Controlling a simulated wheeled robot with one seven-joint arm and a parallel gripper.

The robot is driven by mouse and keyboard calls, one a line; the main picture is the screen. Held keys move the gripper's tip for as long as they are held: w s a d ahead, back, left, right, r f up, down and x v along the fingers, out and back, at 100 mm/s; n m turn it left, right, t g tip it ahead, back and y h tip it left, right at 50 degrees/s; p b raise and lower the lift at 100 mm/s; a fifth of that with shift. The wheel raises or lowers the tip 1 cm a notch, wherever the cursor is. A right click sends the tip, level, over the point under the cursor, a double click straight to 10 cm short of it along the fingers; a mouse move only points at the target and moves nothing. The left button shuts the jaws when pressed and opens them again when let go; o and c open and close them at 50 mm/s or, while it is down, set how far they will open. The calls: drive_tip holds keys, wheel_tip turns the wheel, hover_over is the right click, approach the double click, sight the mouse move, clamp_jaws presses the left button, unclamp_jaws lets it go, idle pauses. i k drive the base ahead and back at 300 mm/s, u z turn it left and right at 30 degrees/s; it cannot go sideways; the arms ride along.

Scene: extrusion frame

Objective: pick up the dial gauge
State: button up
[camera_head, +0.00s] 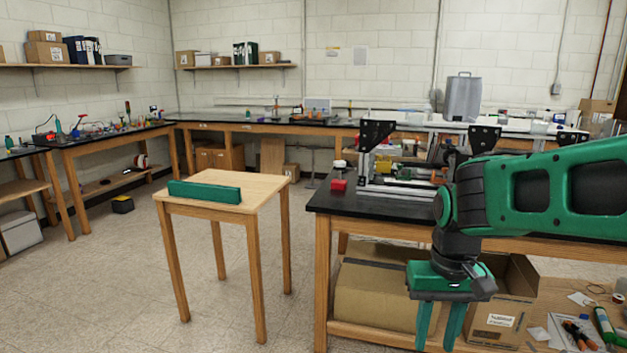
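I cannot make out the dial gauge for certain in the head view; it may be hidden or too small among the parts on the black bench (395,212). My gripper (438,335) hangs at the lower right, pointing down in front of the bench's lower shelf. Its two green fingers are apart, with nothing visible between them. My green arm comes in from the right and covers part of the bench.
An aluminium extrusion frame (398,191) with black brackets stands on the bench, near a small red object (338,185). A small wooden table (262,186) to the left bears a long green block (204,191).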

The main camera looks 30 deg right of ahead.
sight(340, 166)
drive_tip(key=z, duration=0.3)
drive_tip(key=i, duration=1.05)
drive_tip(key=z, duration=0.6)
